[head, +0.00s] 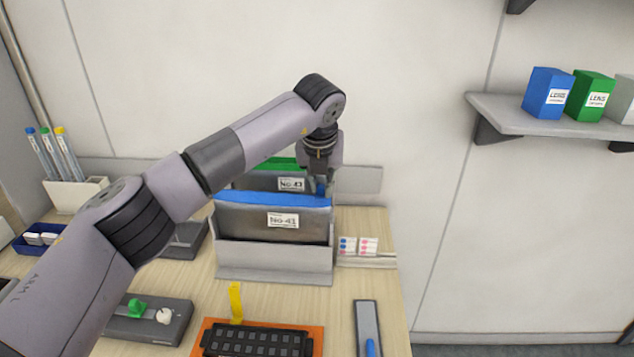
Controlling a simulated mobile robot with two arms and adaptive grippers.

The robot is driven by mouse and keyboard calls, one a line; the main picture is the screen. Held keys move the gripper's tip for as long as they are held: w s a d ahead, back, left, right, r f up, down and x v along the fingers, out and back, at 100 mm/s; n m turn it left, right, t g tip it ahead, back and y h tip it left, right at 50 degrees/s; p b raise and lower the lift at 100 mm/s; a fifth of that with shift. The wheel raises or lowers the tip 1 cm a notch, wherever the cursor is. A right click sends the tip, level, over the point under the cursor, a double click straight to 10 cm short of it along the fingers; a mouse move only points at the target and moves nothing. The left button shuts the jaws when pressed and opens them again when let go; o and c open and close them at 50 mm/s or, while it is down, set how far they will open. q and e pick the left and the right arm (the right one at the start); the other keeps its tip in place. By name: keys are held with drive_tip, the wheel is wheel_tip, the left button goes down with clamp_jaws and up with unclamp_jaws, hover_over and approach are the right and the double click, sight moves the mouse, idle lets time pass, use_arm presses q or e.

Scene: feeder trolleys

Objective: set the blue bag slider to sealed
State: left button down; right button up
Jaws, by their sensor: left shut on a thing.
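The blue bag (272,220) is a grey bag with a blue top strip and a "No 41" label. It stands upright in a grey holder (274,262). Its small blue slider (320,189) is at the right end of the strip. My left gripper (321,178) reaches down from above at that end and is shut on the slider; its fingertips are small and partly hidden. Behind stands a second bag (291,184) with a green strip (275,163) and a "No 43" label, partly covered by my left arm. My right gripper is not in view.
Small cards with coloured dots (358,246) lie right of the holder. In front are an orange tray (316,345) with a black block, a yellow upright piece (236,302), a control box (150,320) and a grey slide plate (367,320). A shelf (505,112) with boxes is at right.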

use_arm(q)
drive_tip(key=shift+r, duration=0.1)
drive_tip(key=c, duration=1.6)
unclamp_jaws()
drive_tip(key=shift+o, duration=0.2)
drive_tip(key=v, duration=1.2)
